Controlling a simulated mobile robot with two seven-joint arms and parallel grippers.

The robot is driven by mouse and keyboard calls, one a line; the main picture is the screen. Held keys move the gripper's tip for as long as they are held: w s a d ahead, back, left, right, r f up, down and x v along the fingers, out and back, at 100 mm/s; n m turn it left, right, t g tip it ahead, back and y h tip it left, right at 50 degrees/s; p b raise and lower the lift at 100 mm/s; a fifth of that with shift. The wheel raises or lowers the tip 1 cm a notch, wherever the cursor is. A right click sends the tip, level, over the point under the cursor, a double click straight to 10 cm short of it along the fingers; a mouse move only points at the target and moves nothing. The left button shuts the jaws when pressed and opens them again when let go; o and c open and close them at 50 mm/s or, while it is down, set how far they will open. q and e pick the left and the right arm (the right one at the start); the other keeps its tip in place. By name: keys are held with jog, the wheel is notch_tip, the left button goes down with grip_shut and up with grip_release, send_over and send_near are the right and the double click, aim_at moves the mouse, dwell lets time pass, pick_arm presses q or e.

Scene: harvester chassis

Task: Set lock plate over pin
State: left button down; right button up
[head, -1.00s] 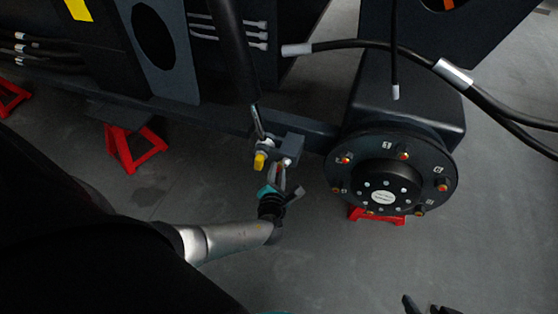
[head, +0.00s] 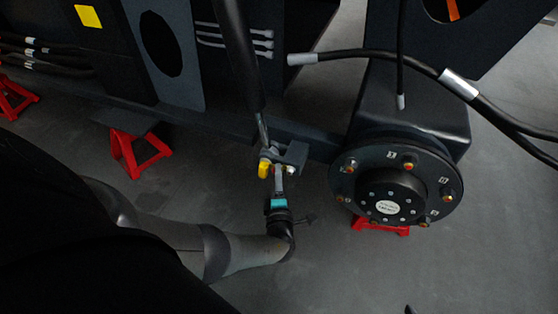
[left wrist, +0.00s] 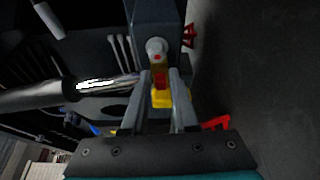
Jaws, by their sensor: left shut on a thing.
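My left gripper (head: 278,178) is at the bracket (head: 292,153) below the cylinder rod. I cannot tell whether plate and pin touch. A yellow part (head: 264,168) sits left of the gripper. Only a dark tip of my right gripper (head: 409,310) shows at the bottom edge.
A wheel hub (head: 395,185) with several studs stands right of the bracket. The cylinder (head: 238,55) comes down from above. Black hoses (head: 400,52) hang at upper right. Red stands (head: 138,150) are under the chassis. Floor in front is clear.

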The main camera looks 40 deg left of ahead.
pick_arm(q)
jog(key=shift+w+r+m, duration=0.1)
jog(key=shift+r+m, duration=0.1)
jog(key=shift+m, duration=0.2)
pick_arm(e)
jog(key=shift+w+a, duration=0.2)
jog(key=shift+a, duration=0.05)
pick_arm(q)
jog(key=c, duration=0.8)
grip_release()
jog(key=shift+c, duration=0.2)
jog(key=shift+d, duration=0.1)
pick_arm(e)
jog(key=shift+s, duration=0.1)
pick_arm(q)
jog(key=p+v, duration=0.3)
jog(key=v, duration=1.2)
jog(key=shift+f, duration=0.25)
pick_arm(e)
jog(key=shift+s+d+f+g+h, duration=0.2)
jog(key=shift+s+d+f+g, duration=0.25)
jog(key=shift+f, duration=0.2)
jog(key=shift+s+d+f+g+h, duration=0.2)
jog(key=shift+s+d+f+g, duration=0.25)
jog(key=shift+f, duration=0.2)
jog(key=shift+s+d+f+g+h, duration=0.2)
jog(key=shift+s+d+f+g, duration=0.15)
jog(key=shift+d+f, duration=0.25)
